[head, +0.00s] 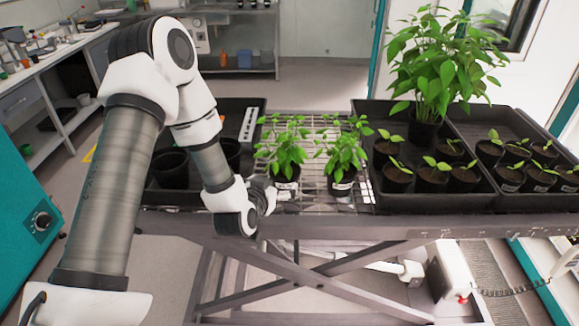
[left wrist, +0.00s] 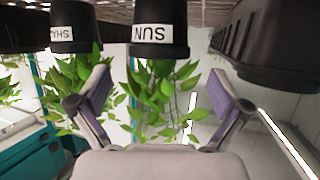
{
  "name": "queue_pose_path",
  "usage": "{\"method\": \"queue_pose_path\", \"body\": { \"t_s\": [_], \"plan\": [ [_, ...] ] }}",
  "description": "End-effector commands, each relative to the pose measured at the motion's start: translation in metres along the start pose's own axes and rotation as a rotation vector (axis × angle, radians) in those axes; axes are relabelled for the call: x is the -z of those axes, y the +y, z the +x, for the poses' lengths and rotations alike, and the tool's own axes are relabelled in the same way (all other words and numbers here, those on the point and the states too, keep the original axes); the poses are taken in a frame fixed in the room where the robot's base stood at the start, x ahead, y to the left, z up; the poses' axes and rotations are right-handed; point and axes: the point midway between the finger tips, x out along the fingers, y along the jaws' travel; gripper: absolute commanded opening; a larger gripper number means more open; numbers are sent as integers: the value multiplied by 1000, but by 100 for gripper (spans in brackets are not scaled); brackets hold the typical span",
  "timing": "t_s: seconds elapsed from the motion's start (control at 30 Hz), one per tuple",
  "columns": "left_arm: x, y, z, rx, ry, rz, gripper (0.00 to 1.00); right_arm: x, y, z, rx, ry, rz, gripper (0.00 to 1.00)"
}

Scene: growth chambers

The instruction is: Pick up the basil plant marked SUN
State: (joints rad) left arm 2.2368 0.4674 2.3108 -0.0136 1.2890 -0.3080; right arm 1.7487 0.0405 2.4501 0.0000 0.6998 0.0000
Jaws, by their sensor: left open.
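The basil plant marked SUN (left wrist: 158,35) shows upside down in the left wrist view, a black pot with a white label and green leaves. It lies ahead of my left gripper (left wrist: 160,76), centred between the two open fingers. In the head view this basil appears to be the left one (head: 286,184) of two on the wire rack, upright. My left gripper (head: 264,196) is close to its pot on the near left side, open and empty. The other basil (head: 342,186) stands to its right; its label, partly cut off, begins SHA (left wrist: 75,30). My right gripper is not in view.
A black tray (head: 175,198) with empty pots lies left of the rack (head: 315,193). A black tray (head: 385,203) with several seedlings and a tall leafy plant (head: 432,65) lies to the right, with another seedling tray (head: 480,117) beyond. Free rack shows between the basils.

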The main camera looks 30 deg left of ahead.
Motion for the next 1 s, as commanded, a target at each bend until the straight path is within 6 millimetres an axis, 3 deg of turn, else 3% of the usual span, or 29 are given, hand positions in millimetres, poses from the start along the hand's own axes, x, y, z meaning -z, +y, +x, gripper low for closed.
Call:
{"method": "queue_pose_path", "body": {
  "t_s": [0.1,0.33,0.5,0.77,0.87,0.93,0.97,1.0],
  "plan": [
    [3,0,25,-1,-1,3,100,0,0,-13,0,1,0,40],
    [5,2,54,-2,-2,4,100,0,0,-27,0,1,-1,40],
    [5,3,85,-2,-2,3,100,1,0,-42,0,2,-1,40],
    [2,3,95,-2,-4,0,100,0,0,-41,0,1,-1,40],
    [2,3,94,-2,-3,0,72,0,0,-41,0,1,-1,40],
    [2,3,94,-2,-3,0,47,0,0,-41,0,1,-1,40],
    [2,3,94,-2,-3,0,39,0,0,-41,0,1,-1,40],
    [2,3,94,-2,-3,0,39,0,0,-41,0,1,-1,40]
  ]
}}
